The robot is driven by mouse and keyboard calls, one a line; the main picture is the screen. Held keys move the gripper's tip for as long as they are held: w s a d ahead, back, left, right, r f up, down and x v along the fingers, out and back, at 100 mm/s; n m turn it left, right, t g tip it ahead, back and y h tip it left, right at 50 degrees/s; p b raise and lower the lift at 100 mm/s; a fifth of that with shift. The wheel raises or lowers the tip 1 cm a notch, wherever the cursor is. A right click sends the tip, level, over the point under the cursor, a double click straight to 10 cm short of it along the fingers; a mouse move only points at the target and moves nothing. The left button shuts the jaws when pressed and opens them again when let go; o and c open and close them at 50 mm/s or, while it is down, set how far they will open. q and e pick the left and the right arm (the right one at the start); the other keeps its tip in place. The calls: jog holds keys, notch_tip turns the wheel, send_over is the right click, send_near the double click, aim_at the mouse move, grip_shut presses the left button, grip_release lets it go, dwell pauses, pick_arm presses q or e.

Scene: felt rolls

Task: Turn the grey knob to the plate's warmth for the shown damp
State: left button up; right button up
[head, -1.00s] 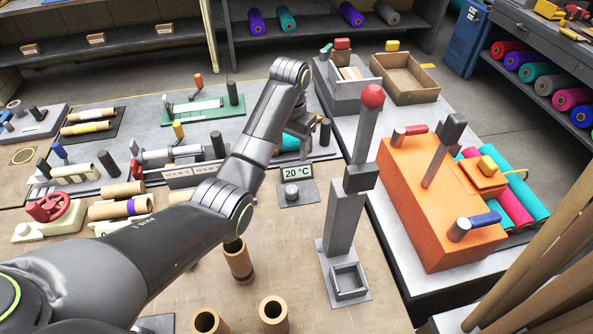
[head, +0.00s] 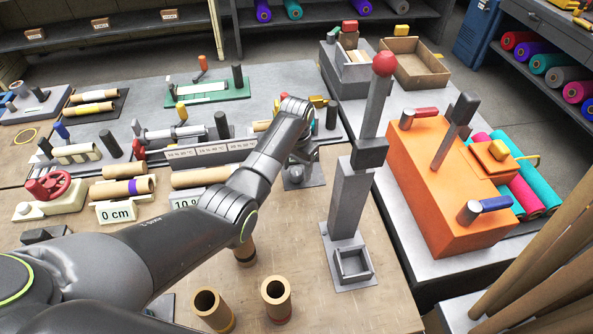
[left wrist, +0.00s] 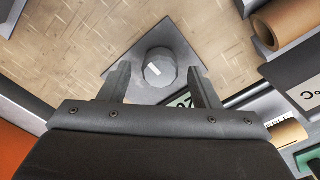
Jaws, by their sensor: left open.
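The grey knob (left wrist: 160,70) is a faceted round knob with a small white mark, on a dark square base plate (left wrist: 185,45). In the left wrist view it lies between the two fingers of my open left gripper (left wrist: 160,84), with gaps on both sides; I cannot tell the height. In the head view my left gripper (head: 300,152) is over the knob and hides much of it. The knob's display (left wrist: 181,100) is partly covered by a finger; "20" partly shows. A card reading "10 %" (head: 188,198) is partly behind my arm. A chart strip with °C labels (head: 212,152) lies behind it. My right gripper is not in view.
A tall grey post with a red ball (head: 384,64) stands right of the knob. An orange machine (head: 425,185) is farther right. Cardboard tubes (head: 277,300) stand in front. A card reading "0 cm" (head: 117,212) is at the left. Bare wood lies between knob and post.

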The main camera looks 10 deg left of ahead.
pick_arm(q)
jog(key=shift+f, duration=1)
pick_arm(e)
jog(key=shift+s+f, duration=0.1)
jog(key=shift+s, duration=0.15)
pick_arm(q)
jog(key=c, duration=1)
jog(key=shift+r, duration=0.1)
